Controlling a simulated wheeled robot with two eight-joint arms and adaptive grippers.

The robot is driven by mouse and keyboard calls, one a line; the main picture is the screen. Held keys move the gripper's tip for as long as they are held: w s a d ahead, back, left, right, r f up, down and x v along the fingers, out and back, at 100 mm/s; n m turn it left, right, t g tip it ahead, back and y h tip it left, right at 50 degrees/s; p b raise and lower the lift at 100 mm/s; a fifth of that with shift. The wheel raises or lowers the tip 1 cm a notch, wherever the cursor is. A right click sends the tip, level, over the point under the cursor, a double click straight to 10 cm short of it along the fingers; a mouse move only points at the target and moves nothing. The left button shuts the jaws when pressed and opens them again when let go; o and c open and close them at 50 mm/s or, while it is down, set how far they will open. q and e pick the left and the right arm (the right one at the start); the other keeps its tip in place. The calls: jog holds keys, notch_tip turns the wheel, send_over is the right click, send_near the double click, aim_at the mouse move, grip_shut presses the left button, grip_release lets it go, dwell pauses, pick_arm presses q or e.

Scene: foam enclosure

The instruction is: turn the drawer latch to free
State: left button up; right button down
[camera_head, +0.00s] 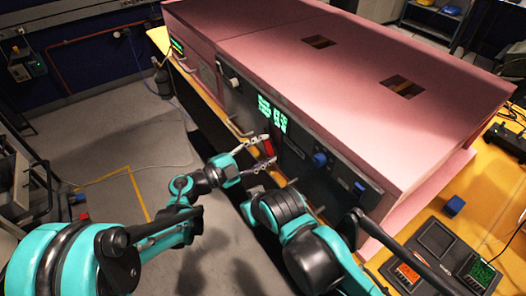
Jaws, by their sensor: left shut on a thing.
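The drawer latch appears as a small red piece (268,147) on the dark front panel of the pink foam enclosure. My left gripper (271,150) reaches it from the left, with one finger above and one below the red piece. It is shut on the latch. The fingers partly cover the latch, so its exact angle is hard to read. My right arm is folded at the bottom centre, and I cannot make out its gripper.
The pink enclosure (300,45) fills the upper middle; its dark front has green displays (272,113) and a blue knob (320,159). On the right, a wooden table (487,205) bears a blue block (454,206) and a black tray (436,239). Open floor lies left.

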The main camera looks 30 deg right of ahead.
pick_arm(q)
jog(key=m, duration=0.3)
jog(key=shift+m, duration=0.3)
jog(key=shift+m+b, duration=0.35)
jog(key=shift+m, duration=1.45)
jog(key=o, duration=1.2)
jog(key=shift+c, duration=0.2)
jog(key=s+a, duration=0.1)
jog(key=a, duration=1.1)
